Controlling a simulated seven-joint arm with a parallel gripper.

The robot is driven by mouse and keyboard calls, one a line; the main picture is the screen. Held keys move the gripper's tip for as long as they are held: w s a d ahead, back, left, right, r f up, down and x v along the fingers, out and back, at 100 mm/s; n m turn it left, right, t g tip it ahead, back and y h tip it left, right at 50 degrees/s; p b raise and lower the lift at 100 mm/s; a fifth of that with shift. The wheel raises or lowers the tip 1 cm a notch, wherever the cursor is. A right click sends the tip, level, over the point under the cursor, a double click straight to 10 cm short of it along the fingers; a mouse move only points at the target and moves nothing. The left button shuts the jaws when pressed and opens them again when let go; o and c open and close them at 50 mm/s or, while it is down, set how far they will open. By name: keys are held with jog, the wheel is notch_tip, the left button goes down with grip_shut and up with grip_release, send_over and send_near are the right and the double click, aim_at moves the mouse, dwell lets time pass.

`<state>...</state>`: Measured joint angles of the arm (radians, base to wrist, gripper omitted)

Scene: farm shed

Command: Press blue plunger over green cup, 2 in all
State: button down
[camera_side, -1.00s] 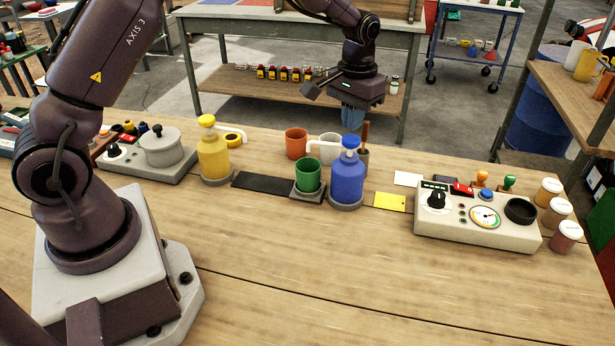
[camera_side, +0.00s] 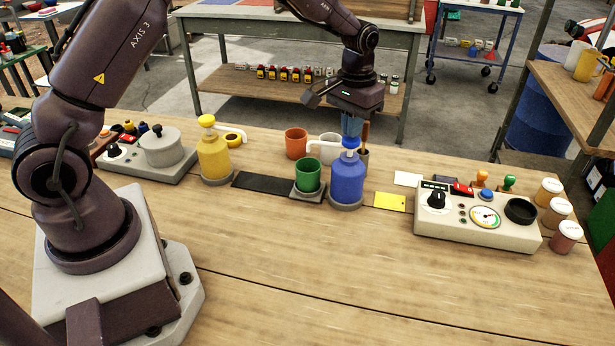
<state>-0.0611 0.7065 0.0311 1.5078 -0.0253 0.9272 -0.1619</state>
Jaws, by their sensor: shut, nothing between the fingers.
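The blue pump bottle (camera_side: 347,180) stands upright on a round grey base. Its blue plunger cap (camera_side: 350,142) tops a white neck, and its white spout reaches left over the green cup (camera_side: 308,176). The green cup stands upright on a dark square pad, left of the bottle. The inside of the cup is too dark to tell what it holds. My gripper (camera_side: 351,134) is shut and empty, pointing down with its bluish fingertips right above the plunger cap. I cannot tell whether they touch it.
A yellow pump bottle (camera_side: 214,155) stands left, with a black mat (camera_side: 262,183) between it and the green cup. Orange (camera_side: 296,143) and white (camera_side: 330,146) cups stand behind. A control box (camera_side: 478,222) with a dial is at right. The front table is clear.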

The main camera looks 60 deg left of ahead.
jog(key=shift+f, duration=1.55)
jog(key=shift+r, duration=0.1)
jog(key=shift+r, duration=2.25)
jog(key=shift+f, duration=2.3)
jog(key=shift+r, duration=2.3)
jog(key=shift+r, duration=0.1)
